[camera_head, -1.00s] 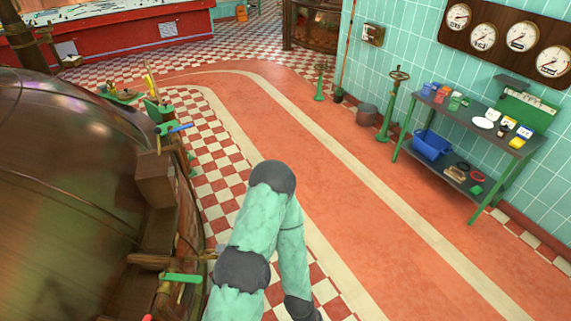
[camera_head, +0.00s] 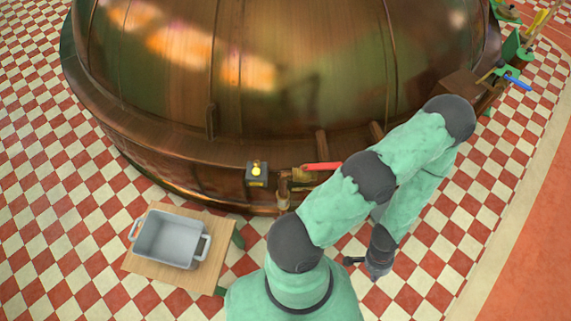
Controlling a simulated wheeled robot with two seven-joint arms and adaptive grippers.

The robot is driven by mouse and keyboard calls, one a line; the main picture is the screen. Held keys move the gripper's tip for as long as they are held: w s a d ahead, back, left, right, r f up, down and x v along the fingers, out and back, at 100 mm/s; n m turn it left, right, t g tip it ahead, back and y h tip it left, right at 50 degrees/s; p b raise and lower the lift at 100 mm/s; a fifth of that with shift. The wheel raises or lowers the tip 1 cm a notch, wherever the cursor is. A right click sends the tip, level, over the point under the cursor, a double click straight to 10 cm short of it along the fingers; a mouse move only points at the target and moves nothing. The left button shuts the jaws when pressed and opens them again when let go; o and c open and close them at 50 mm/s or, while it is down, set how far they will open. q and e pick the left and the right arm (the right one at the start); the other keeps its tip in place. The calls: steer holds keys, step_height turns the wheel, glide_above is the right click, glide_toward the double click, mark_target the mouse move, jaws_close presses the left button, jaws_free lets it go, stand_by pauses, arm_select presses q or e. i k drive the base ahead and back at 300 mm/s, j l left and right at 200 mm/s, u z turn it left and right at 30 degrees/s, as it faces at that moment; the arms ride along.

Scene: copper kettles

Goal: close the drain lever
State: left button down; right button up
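A red lever handle (camera_head: 322,166) sticks out sideways from brass pipework low on the side of the big copper kettle (camera_head: 290,75). I take it for the drain lever; it lies roughly level, and its valve is partly hidden behind my arm.
A grey tub (camera_head: 170,240) stands on a small wooden table (camera_head: 150,265) at the lower left. A small dark box with a yellow top (camera_head: 257,174) sits left of the lever. A blue handle (camera_head: 517,83) shows at the far right. The checkered floor is clear around the table.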

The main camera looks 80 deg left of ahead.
mark_target(324, 167)
steer(key=j+u, duration=0.1)
steer(key=u, duration=0.8)
steer(key=j+u, duration=0.15)
steer(key=u, duration=0.35)
steer(key=i+u, duration=0.1)
steer(key=u, duration=0.35)
